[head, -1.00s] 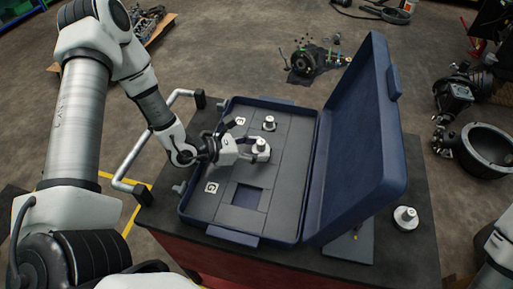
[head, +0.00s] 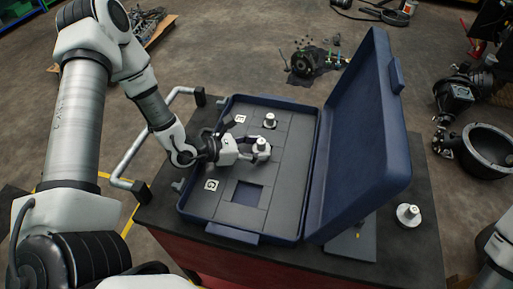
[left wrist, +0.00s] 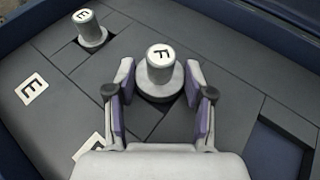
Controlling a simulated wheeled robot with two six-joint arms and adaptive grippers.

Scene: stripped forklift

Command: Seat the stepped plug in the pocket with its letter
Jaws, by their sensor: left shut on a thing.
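A stepped plug (head: 261,146) with a wide round base and a narrower top marked F stands in the middle row of the open case; it also shows in the left wrist view (left wrist: 159,68). My left gripper (head: 255,153) is shut on its base, one finger on each side. The base is at or close to the insert's surface; whether it is fully down in a pocket is hidden. A label (left wrist: 90,147) by the gripper is partly covered. A plug marked E (left wrist: 88,30) stands beyond, near the E label (left wrist: 32,88). My right gripper is out of view.
The blue case (head: 232,238) lies on a dark cart top, its lid (head: 362,130) raised at the right. An empty square pocket (head: 247,194) is near the G label (head: 211,185). Another stepped plug (head: 408,214) stands on the cart right of the lid.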

